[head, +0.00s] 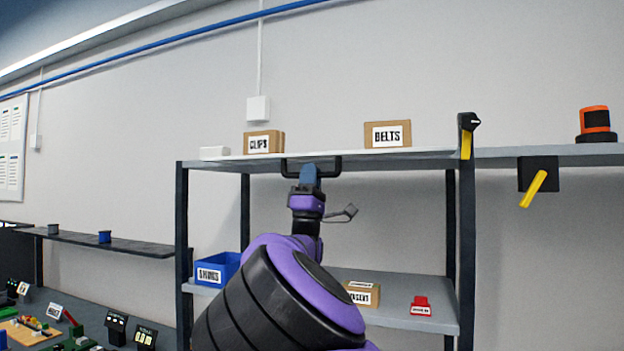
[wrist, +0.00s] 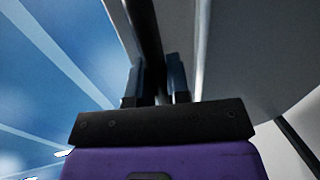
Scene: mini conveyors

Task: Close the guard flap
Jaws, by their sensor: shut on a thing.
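A black bar handle (head: 288,172) sits at the front edge of a pale horizontal panel (head: 225,157) level with the upper shelf, which looks like the guard flap, raised. My gripper (head: 309,172) reaches up to this handle, its blue fingers at the middle of the bar. In the wrist view my gripper (wrist: 156,82) has one finger on each side of the dark handle bar (wrist: 148,35) and is shut on it. The pale panel underside (wrist: 220,50) fills the right of that view. My arm hides part of the shelf below.
Boxes marked CLIPS (head: 263,142) and BELTS (head: 387,134) stand at the upper shelf level. The lower shelf (head: 420,290) holds a blue bin (head: 217,268), a carton (head: 362,294) and a red item (head: 420,306). Yellow levers (head: 466,145) (head: 533,188) are at the right.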

